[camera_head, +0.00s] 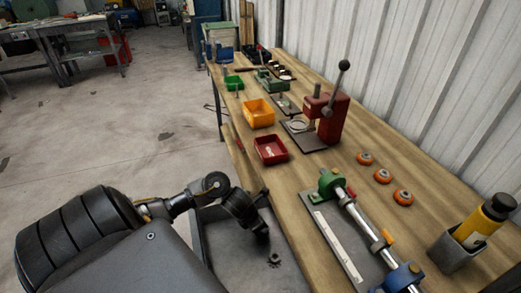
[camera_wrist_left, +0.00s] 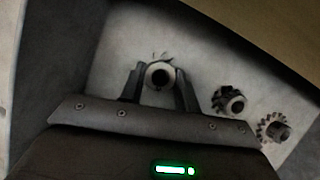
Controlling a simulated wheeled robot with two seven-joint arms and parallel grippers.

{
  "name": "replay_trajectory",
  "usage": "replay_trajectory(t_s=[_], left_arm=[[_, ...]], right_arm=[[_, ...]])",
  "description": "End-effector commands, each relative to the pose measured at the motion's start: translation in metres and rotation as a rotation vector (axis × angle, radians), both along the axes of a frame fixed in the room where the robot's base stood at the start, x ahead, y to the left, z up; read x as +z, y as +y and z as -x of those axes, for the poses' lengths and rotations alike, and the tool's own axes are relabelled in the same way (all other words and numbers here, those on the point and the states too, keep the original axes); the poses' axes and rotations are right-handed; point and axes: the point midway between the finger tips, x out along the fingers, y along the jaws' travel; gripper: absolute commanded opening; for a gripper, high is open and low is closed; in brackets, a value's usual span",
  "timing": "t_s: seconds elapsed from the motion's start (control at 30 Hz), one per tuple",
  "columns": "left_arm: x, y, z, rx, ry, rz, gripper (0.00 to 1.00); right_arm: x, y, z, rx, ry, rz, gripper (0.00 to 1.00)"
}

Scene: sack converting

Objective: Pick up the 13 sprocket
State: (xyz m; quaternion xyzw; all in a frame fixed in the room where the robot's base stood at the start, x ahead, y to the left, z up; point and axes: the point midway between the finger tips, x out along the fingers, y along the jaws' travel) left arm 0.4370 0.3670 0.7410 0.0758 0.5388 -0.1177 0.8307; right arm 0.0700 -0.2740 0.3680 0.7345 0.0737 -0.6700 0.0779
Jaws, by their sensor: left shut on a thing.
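My left gripper (camera_wrist_left: 158,82) points down over a grey tray (camera_wrist_left: 108,58) in the left wrist view. Its two fingers are shut on the pale round hub of a sprocket (camera_wrist_left: 159,72), one finger on each side. Some teeth show behind the hub. A second sprocket (camera_wrist_left: 232,102) and a third sprocket (camera_wrist_left: 275,129) lie to its right on the tray. No number is readable on any of them. In the head view the left gripper (camera_head: 263,234) is low over the grey tray (camera_head: 222,240), and a dark sprocket (camera_head: 274,261) shows just beyond it. My right gripper is out of view.
A wooden bench (camera_head: 345,155) runs beside the tray. It carries a red bin (camera_head: 270,150), a yellow bin (camera_head: 258,113), a red lever press (camera_head: 335,115), several orange rings (camera_head: 382,176), a shaft fixture (camera_head: 350,215) and a yellow tool in a grey holder (camera_head: 460,250).

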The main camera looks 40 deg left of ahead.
Motion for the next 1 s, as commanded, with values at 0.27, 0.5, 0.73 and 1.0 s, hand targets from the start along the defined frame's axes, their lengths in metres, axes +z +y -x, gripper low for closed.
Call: replay_trajectory(t_s=[0.27, 0.5, 0.73, 1.0], left_arm=[[0.060, 0.019, 0.025, -0.006, -0.005, -0.012, 0.04], [0.093, 0.052, 0.080, -0.006, 0.007, -0.012, 0.04], [0.108, 0.064, 0.102, -0.008, 0.006, -0.004, 0.04], [0.117, 0.072, 0.113, 0.000, 0.002, 0.003, 0.04]], right_arm=[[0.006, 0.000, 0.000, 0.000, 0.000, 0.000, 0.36], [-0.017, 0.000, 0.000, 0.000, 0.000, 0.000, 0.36], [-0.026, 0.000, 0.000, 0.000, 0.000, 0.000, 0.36], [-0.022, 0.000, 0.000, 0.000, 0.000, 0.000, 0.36]])
